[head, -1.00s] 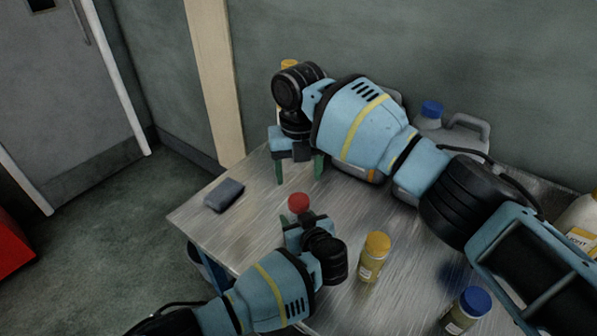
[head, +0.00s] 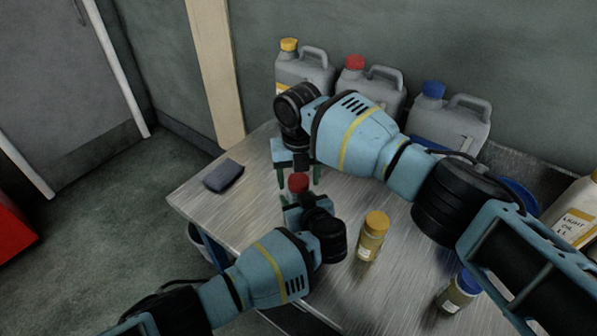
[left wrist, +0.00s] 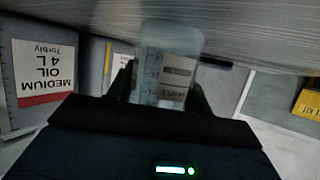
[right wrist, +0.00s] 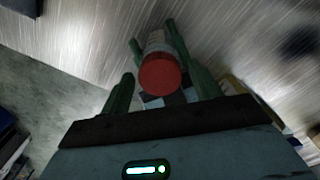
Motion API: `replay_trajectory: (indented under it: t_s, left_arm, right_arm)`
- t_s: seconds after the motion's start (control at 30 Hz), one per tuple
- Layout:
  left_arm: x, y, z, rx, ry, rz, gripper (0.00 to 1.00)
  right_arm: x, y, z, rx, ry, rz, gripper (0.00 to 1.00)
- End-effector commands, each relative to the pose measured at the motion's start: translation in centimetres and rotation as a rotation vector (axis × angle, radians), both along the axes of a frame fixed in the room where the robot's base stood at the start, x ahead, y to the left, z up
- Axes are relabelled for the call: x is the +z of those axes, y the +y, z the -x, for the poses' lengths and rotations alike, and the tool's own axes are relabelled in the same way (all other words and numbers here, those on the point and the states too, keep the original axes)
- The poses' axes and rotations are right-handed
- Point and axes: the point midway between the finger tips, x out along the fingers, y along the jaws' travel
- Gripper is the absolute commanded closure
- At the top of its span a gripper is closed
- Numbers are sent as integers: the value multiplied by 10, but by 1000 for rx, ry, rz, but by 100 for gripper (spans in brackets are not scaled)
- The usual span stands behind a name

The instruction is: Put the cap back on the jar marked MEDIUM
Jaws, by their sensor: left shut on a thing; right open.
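A small clear jar (left wrist: 165,65) is in my left gripper (left wrist: 163,80), which is shut on it; its label shows upside down and is only partly readable. A red cap (head: 298,182) is at the top of this jar, and the right wrist view shows the cap (right wrist: 159,75) from above, over the jar's mouth. I cannot tell whether it is screwed tight. My right gripper (head: 299,186) is open above the left one, with its fingers on either side of the cap. The cap's contact with the fingers is unclear.
A yellow-capped jar (head: 369,245) and a blue-capped jar (head: 456,298) stand to the right on the metal table (head: 225,220). Grey canisters with yellow, red (head: 362,92) and blue caps line the wall. A LIGHT OIL container (head: 572,222) is at the right edge. A dark pad (head: 223,176) lies left.

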Motion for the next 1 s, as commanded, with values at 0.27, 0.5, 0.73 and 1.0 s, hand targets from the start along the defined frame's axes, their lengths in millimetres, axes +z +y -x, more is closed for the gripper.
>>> replay_trajectory:
  t_s: [0.27,0.5,0.73,1.0]
  left_arm:
    - [0,0,0,0,0,0,100]
    - [0,0,0,0,0,0,100]
    - [0,0,0,0,0,0,100]
    - [0,0,0,0,0,0,100]
  right_arm:
    - [0,0,0,1,0,0,53]
    - [0,0,0,1,0,0,84]
    - [0,1,1,-121,1,-1,84]
    - [0,0,0,-288,0,2,84]
